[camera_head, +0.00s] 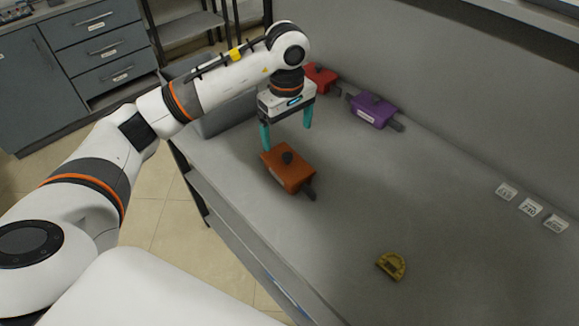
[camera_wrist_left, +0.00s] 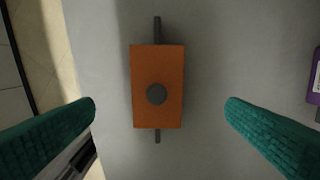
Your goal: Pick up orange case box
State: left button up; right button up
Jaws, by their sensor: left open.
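The orange case box (camera_head: 289,170) lies on the grey table near its left edge, with a dark round knob on top and a dark bar sticking out at its end. In the left wrist view the orange case box (camera_wrist_left: 157,88) is upright in the picture, with a bar showing at both ends. My left gripper (camera_head: 287,137) hangs above and just behind the box, its teal fingers open. In the wrist view the fingers of the left gripper (camera_wrist_left: 160,112) stand wide on either side of the box, apart from it. My right gripper is not in view.
A purple case box (camera_head: 373,110) and a red case box (camera_head: 321,78) lie along the back wall. A yellow half-round object (camera_head: 391,265) lies toward the front. Small white labelled tags (camera_head: 530,207) are at the right. The table's middle is clear.

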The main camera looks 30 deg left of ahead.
aim_at(287, 162)
pick_arm(q)
notch_tip(287, 162, down, 6)
jog(key=shift+s+r+p, duration=0.1)
jog(key=shift+p, duration=0.8)
jog(key=f, duration=0.1)
jog(key=f+p, duration=0.2)
jog(key=f, duration=0.1)
jog(key=shift+s+d+f, duration=0.1)
jog(key=shift+s+d, duration=0.1)
jog(key=shift+s, duration=0.05)
jog(key=shift+f, duration=0.65)
jog(key=shift+w, duration=0.1)
jog(key=c, duration=1.1)
